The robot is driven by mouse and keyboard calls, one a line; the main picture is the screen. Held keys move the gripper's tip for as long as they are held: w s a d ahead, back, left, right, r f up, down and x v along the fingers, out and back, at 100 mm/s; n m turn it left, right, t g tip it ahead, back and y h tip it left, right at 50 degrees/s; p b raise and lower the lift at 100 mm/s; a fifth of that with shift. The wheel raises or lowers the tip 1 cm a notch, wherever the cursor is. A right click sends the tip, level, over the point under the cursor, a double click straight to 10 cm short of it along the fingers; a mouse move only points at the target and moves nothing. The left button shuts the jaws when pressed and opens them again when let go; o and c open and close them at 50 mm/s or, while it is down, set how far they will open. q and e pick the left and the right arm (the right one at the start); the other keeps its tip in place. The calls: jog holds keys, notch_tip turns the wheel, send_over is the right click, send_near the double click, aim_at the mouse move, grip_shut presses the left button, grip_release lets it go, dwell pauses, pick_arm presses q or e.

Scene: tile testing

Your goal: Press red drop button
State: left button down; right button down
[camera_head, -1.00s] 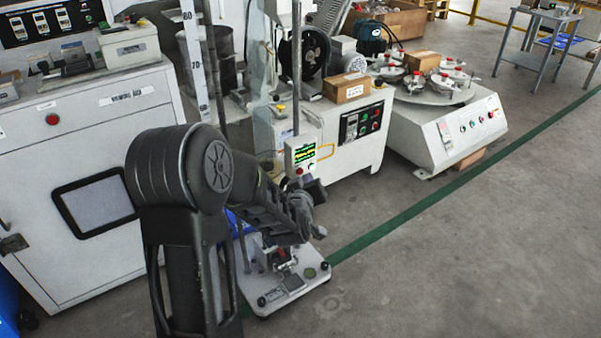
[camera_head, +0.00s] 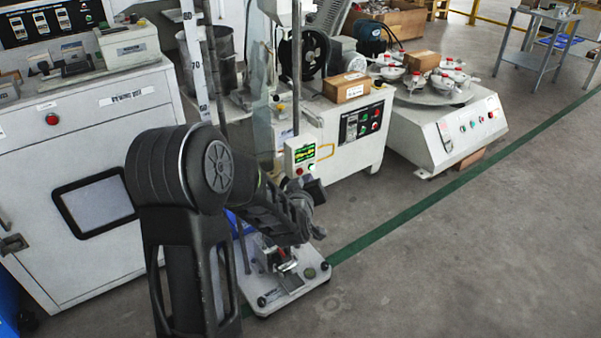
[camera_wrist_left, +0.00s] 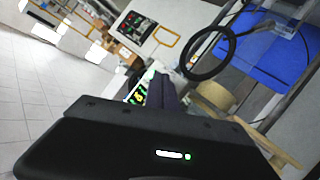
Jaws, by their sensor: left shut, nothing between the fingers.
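A small white control box (camera_head: 300,155) with a lit green and yellow display stands on the drop tester's column. A small red button (camera_head: 299,171) shows low on the box's face. My left gripper (camera_head: 314,189) is shut and empty, just right of and below the button. I cannot tell whether it touches the button. In the left wrist view, the dark shut fingers (camera_wrist_left: 166,92) lie beside the box's lit display (camera_wrist_left: 140,94), and the red button is hidden. My right gripper is not in view.
The tester's white base plate (camera_head: 265,305) stands on the floor below my forearm. A white machine (camera_head: 362,125) with its own buttons stands behind. A round-topped white machine (camera_head: 465,125) is at the right. The grey floor (camera_head: 460,250) at front right is clear.

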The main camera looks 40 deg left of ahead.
pick_arm(q)
jog(key=shift+a, duration=0.1)
dwell(0.5)
jog(key=shift+w+a, duration=0.15)
jog(key=shift+a, duration=0.15)
jog(key=shift+w+a+b, duration=0.1)
jog(key=shift+a+b, duration=0.4)
dwell(0.7)
jog(key=shift+d, duration=0.1)
jog(key=shift+s+d, duration=0.25)
jog(key=shift+d, duration=0.6)
jog(key=d, duration=0.2)
jog(key=s+d+p, duration=0.1)
jog(key=d, duration=0.1)
jog(key=shift+s+d, duration=0.2)
jog(key=shift+d, duration=0.15)
dwell(0.9)
